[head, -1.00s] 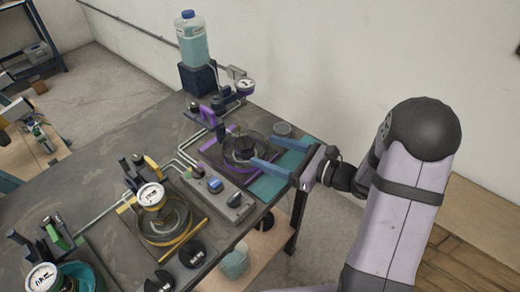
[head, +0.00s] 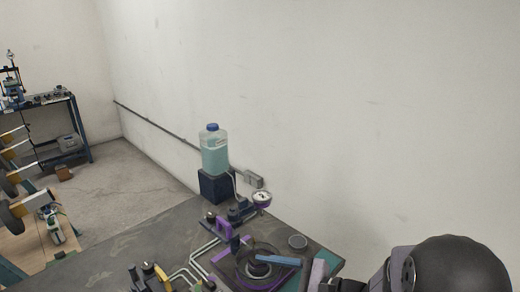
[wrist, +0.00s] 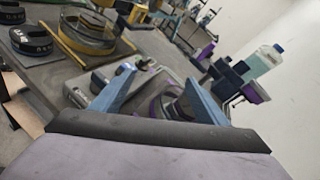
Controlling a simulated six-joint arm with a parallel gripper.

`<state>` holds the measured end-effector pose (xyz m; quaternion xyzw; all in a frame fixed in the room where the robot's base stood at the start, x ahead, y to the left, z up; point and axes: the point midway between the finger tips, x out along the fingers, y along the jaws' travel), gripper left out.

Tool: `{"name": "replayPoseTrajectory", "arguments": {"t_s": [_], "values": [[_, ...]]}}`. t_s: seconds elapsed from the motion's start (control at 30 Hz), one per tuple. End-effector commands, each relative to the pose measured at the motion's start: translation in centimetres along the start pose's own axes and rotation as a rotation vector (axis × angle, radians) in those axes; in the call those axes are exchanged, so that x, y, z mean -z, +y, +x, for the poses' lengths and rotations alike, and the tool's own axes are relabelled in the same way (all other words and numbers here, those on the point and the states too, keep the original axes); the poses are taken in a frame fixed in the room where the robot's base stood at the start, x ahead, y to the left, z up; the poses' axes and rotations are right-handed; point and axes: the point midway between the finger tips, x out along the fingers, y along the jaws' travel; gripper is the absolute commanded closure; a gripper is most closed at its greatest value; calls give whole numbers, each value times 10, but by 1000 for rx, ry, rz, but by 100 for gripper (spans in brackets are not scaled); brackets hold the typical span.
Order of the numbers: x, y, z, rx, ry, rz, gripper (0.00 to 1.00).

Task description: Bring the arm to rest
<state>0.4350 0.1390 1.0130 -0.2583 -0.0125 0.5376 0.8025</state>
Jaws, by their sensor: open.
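My gripper shows at the bottom of the head view, where one blue finger (head: 278,259) is seen over the purple-framed round fixture (head: 258,270). The rest of my gripper is cut off or hidden at the lower edge. In the wrist view my gripper (wrist: 160,95) is open, with its two blue fingers spread apart. The purple fixture (wrist: 165,108) lies beyond and between the fingers. Nothing is seen held between them. My arm fills the lower right corner of the head view.
A bottle of teal liquid (head: 214,152) stands on a dark block (head: 216,186) at the table's back. A gauge (head: 262,198) sits beside the purple fixture. A yellow-ringed fixture (wrist: 88,38) shows in the wrist view. The wall side at right is clear.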

Motion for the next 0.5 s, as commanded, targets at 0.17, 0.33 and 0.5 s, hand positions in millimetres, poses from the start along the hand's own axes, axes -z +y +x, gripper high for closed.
{"name": "replayPoseTrajectory", "arguments": {"t_s": [0.17,0.33,0.5], "values": [[-39,42,7,-129,11,-337,32],[-41,85,1,-303,36,-512,32],[-27,130,-20,-537,85,-661,32]]}}
